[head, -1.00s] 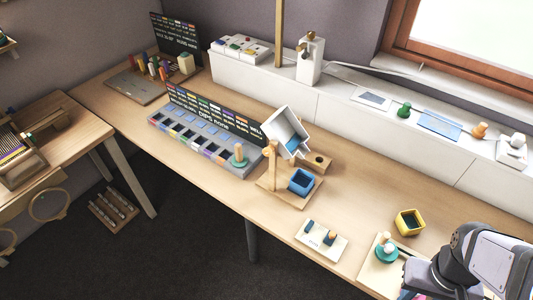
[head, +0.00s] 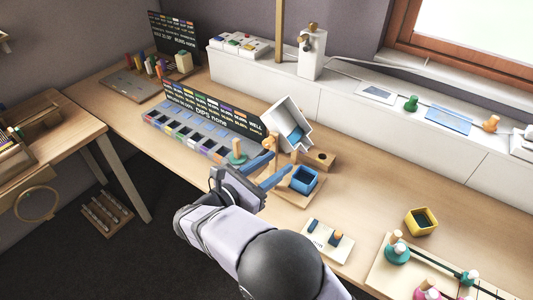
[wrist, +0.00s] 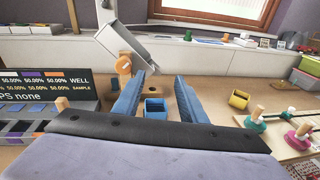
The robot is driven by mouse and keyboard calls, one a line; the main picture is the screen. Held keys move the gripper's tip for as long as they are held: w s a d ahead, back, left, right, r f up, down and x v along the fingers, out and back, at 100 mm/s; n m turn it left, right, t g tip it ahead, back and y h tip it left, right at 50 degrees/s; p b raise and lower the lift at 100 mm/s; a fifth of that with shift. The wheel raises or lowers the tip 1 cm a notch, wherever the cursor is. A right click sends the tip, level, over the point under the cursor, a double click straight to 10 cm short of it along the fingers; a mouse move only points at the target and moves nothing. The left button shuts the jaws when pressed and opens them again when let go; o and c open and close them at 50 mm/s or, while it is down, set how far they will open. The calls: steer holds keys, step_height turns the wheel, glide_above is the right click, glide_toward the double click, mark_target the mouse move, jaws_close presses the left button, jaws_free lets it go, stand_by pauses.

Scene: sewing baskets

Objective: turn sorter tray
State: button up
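A white tray with a blue patch inside (head: 287,115) is held tilted on a wooden stand (head: 285,199). In the wrist view the tilted tray (wrist: 124,42) is at upper left, with an orange knob (wrist: 124,65) at its near side. The knob also shows in the head view (head: 271,143). My gripper (head: 279,164) reaches in from the front, its blue fingers apart and close to the stand. In the wrist view, my gripper (wrist: 159,76) is empty between the fingers, and the knob is just left of the left fingertip. Contact cannot be made out.
A blue cup (head: 303,181) stands on the stand's base under the tray. A grey compartment rack (head: 190,140) and dark label board (head: 215,112) are to the left. A yellow cup (head: 421,222) and peg board (head: 383,258) are to the right.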

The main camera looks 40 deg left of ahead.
mark_target(266, 146)
steer(key=s+a+n+t+y, duration=0.2)
steer(key=s+a, duration=0.3)
steer(key=a, duration=0.1)
steer(key=shift+w+d+r+p, duration=0.2)
steer(key=shift+w+p, duration=0.2)
steer(key=shift+w, duration=1.6)
steer(key=shift+w+d+r+p, duration=0.15)
steer(key=shift+w+p, duration=0.25)
steer(key=shift+w, duration=1.6)
steer(key=shift+a, duration=0.1)
jaws_close()
